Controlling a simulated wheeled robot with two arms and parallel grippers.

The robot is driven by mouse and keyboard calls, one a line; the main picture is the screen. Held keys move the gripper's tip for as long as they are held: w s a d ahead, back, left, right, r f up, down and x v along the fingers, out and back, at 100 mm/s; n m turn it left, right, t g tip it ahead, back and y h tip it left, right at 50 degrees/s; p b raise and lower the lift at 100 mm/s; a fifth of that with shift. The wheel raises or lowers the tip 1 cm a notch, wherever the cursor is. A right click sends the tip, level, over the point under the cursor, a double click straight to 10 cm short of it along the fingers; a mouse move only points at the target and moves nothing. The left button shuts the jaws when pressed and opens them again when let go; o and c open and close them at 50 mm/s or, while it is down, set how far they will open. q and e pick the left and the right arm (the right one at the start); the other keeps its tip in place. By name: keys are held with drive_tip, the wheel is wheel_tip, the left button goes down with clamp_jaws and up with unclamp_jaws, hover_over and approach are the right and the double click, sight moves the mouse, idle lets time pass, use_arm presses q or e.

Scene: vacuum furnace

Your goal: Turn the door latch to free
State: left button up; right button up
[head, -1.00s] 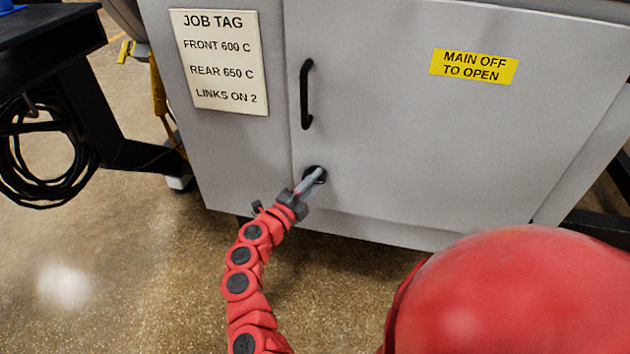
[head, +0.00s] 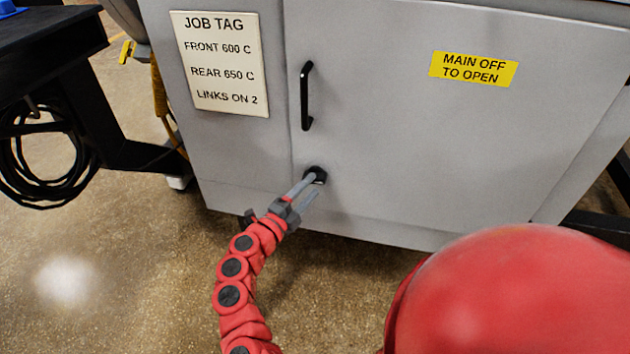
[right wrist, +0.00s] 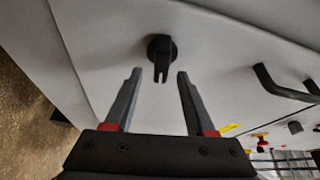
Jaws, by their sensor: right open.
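The door latch (head: 316,174) is a small black knob low on the grey door (head: 430,130), below the handle, partly covered by my gripper in the head view. In the right wrist view the latch (right wrist: 161,52) shows as a round black base with a slotted tab. My right gripper (head: 313,185) is open and empty, its grey fingers pointing at the latch. In the right wrist view the right gripper (right wrist: 158,75) has its fingertips apart on either side of the tab's lower end, with visible gaps. I cannot tell contact. My left gripper is not in view.
A black bar handle (head: 306,96) is above the latch. A job tag (head: 220,62) is on the panel at left, and a yellow label (head: 474,68) is on the door. A black stand (head: 60,60) with coiled cable is at left. The floor (head: 130,260) in front is clear.

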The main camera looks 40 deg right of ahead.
drive_tip(key=r+p+v, duration=0.1)
drive_tip(key=p+v, duration=0.1)
drive_tip(key=v, duration=1.2)
drive_tip(key=shift+a+f, duration=0.25)
drive_tip(key=shift+f, duration=0.2)
drive_tip(key=shift+s, duration=0.1)
